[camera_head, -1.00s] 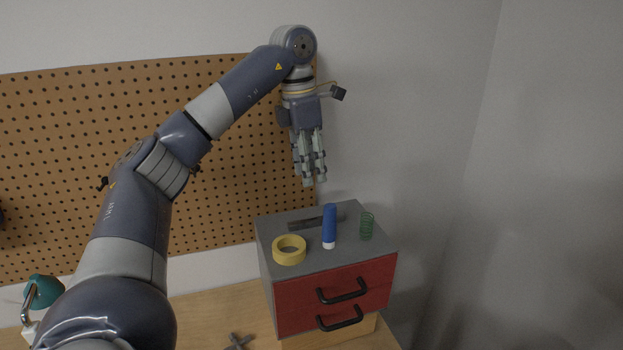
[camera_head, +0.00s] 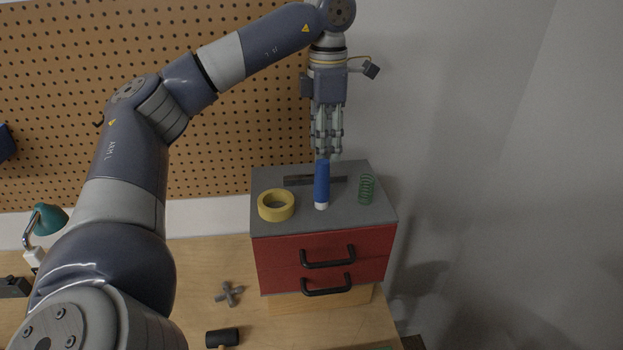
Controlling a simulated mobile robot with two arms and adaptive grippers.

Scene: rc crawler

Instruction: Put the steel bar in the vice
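The steel bar (camera_head: 298,181) is a flat grey bar lying on the grey top of a red-fronted drawer cabinet, toward the back. A blue tube standing in front hides part of it. My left gripper (camera_head: 327,155) points straight down just above the bar and the tube. Its fingers look parallel with gaps between them, and it holds nothing. The fingertips appear close behind the tube's top; whether they touch anything I cannot tell. No vice can be clearly made out; a dark object (camera_head: 14,287) at the left edge is cut off. My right gripper is not in view.
On the cabinet (camera_head: 345,226) stand the blue tube (camera_head: 321,184), a yellow tape roll (camera_head: 276,214) and a green spring (camera_head: 367,189). A grey cross-shaped handle (camera_head: 229,294) and a black cylinder (camera_head: 222,337) lie on the wooden bench (camera_head: 190,290). A pegboard (camera_head: 230,130) covers the wall behind.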

